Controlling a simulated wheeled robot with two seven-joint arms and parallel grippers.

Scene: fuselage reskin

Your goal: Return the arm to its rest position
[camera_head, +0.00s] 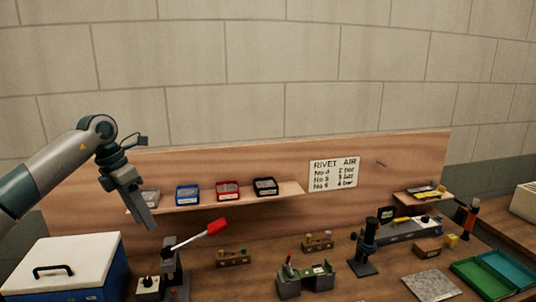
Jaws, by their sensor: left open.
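My left arm comes in from the left edge, raised in front of the wooden back board. My left gripper (143,212) points down, in front of the left end of the shelf, with nothing seen in its jaws. It hangs above and to the left of a lever press (174,265) with a red-handled lever (217,226), apart from it. My right gripper is not in view.
The shelf (230,200) holds blue, red and black bins. A blue cooler with a white lid (75,262) stands at the lower left. The bench carries a dark upright tool (367,245), a small fixture (305,280) and a green tray (480,278).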

